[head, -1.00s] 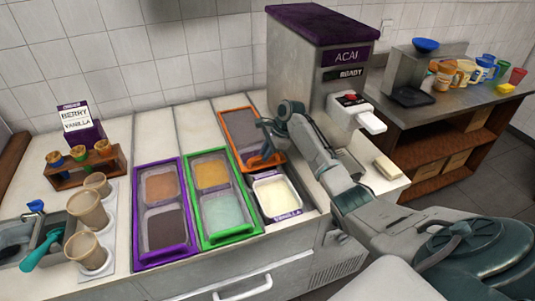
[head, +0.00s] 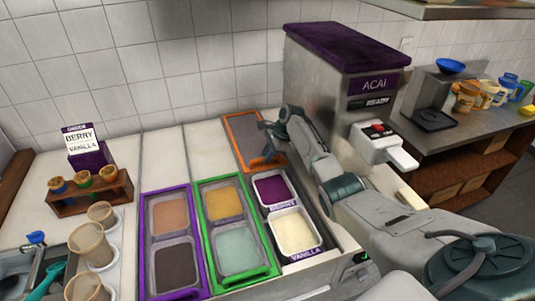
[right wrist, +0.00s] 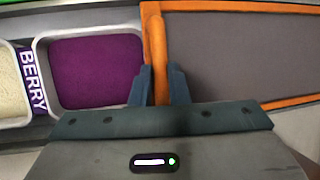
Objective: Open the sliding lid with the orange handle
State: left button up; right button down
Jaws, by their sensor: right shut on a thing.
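The sliding lid with the orange frame (head: 231,129) lies toward the back of the counter, left of the acai machine. Its grey panel shows large in the right wrist view (right wrist: 235,55). The berry tub (head: 272,190) and the vanilla tub (head: 295,232) are both uncovered in front of it. My right gripper (head: 268,155) is at the lid's front edge. In the right wrist view it is shut on the upright orange handle (right wrist: 158,60), one finger on each side. My left gripper is not in view.
The purple-framed lid (head: 149,240) and green-framed lid (head: 208,227) cover tubs at left. The acai machine (head: 325,80) stands close to my right arm. Cups (head: 97,247) and a cone rack (head: 90,190) stand further left.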

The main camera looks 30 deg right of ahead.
jog(key=c, duration=1.4)
grip_release()
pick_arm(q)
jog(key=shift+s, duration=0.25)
pick_arm(e)
jog(key=shift+s+d+r, duration=0.15)
jog(key=shift+d+r, duration=0.1)
jog(key=shift+r, duration=0.3)
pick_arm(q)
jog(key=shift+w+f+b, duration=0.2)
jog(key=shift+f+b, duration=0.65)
pick_arm(e)
jog(key=v, duration=0.6)
jog(key=shift+r, duration=0.2)
